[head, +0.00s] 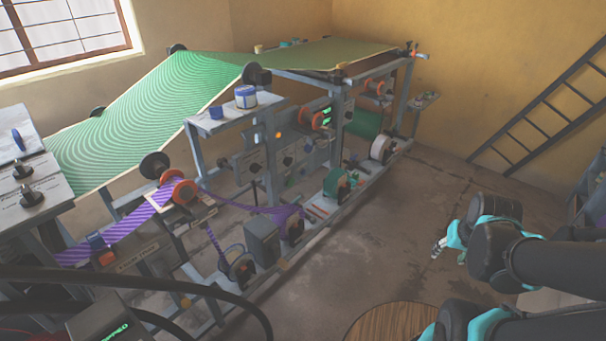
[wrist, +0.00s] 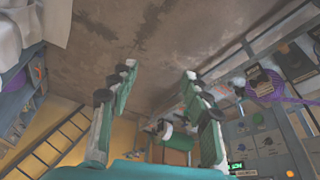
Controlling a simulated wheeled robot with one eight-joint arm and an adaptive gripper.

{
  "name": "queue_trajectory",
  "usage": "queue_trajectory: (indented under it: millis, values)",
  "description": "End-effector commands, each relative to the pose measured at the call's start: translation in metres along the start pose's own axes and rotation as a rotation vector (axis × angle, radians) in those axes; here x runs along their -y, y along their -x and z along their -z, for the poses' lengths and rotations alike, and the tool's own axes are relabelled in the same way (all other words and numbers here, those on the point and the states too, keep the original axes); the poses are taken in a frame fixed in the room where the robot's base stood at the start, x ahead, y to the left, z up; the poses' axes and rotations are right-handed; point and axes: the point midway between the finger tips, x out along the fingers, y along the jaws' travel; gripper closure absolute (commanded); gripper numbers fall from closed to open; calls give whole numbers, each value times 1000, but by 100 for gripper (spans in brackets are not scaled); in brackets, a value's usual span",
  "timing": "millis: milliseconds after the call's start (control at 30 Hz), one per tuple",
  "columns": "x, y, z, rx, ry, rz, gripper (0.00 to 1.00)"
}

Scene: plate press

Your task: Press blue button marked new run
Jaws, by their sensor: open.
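I cannot make out a blue button marked new run for sure. A small blue control (head: 18,139) stands on a sloped grey panel (head: 12,158) at the far left of the head view, but no label on it is readable. My gripper (head: 440,250) is at the right of the head view, over bare floor, far from that panel. In the wrist view, my gripper (wrist: 158,78) has its two fingers spread apart with nothing between them. The press frame (wrist: 250,50) shows beyond the fingers on the right of that view.
The long press (head: 290,140) carries green patterned sheet (head: 170,115) and purple striped web (head: 145,215). A round wooden top (head: 385,322) is at the bottom, near my arm. A dark ladder (head: 545,100) leans on the yellow wall. Floor between press and arm is clear.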

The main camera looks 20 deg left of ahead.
Motion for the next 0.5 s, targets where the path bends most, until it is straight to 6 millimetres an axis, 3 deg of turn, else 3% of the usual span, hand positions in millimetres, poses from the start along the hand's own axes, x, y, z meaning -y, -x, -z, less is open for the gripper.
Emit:
queue_trajectory:
  millis: [33, 333, 500]
  values:
    - [0, 0, 0, 0, 0, 0, 62]
    - [0, 0, 0, 0, 0, 0, 99]
    - [0, 0, 0, 0, 0, 0, 100]
